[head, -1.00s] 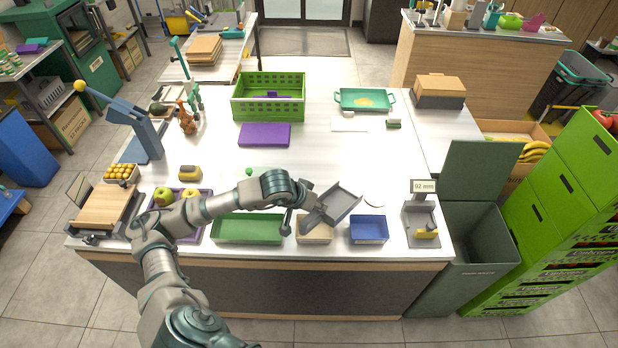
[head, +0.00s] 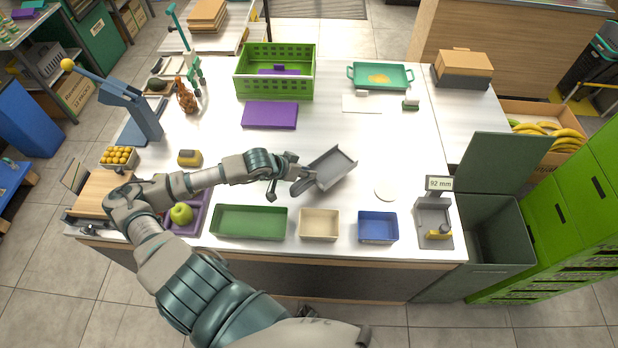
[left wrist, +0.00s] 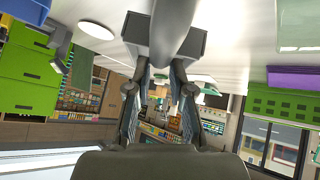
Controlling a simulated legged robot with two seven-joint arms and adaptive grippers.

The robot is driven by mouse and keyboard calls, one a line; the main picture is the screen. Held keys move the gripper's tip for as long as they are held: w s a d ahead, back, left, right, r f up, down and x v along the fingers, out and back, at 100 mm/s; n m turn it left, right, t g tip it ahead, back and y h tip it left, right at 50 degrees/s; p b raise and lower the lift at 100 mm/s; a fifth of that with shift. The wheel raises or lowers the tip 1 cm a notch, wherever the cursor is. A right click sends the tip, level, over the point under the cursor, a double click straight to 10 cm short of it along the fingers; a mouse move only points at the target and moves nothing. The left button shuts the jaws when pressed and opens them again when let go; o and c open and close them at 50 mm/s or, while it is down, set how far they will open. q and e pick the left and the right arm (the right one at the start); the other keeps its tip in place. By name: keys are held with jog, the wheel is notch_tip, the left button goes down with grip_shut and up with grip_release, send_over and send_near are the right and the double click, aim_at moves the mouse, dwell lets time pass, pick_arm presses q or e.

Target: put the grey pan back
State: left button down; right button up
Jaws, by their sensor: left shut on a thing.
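The grey pan (head: 332,169) is a shallow, scoop-like tray with raised sides, tilted over the middle of the white counter (head: 350,130). My left gripper (head: 294,184) is shut on its handle, at the pan's left end. The pan appears held above the counter, though the gap below it is hard to judge. In the left wrist view the pan (left wrist: 194,43) fills the top centre, with its handle running between the fingers of my left gripper (left wrist: 160,88). My right gripper is not in view.
Green (head: 249,236), beige (head: 319,238) and blue (head: 378,240) trays line the front edge. A white disc (head: 385,190) and a gauge reading 92 mm (head: 434,236) are to the right.

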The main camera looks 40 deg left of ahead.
pick_arm(q)
jog(key=f, duration=0.1)
jog(key=a+f, duration=0.1)
jog(key=f, duration=0.1)
jog(key=a+f, duration=0.1)
jog(key=shift+a+f, duration=0.15)
jog(key=shift+f, duration=0.25)
jog(key=shift+s+d, duration=0.1)
jog(key=shift+d, duration=0.15)
jog(key=c, duration=1.2)
grip_release()
jog(key=shift+d+r, duration=0.1)
jog(key=shift+d, duration=0.2)
jog(key=shift+o, duration=0.9)
jog(key=shift+d, duration=0.3)
jog(key=shift+d+r, duration=0.15)
jog(key=shift+d, duration=0.05)
jog(key=shift+s+a, duration=0.1)
jog(key=shift+a, duration=0.3)
jog(key=p+v, duration=0.8)
jog(key=v, duration=0.3)
jog(key=shift+a+r, duration=0.2)
jog(key=shift+r, duration=0.1)
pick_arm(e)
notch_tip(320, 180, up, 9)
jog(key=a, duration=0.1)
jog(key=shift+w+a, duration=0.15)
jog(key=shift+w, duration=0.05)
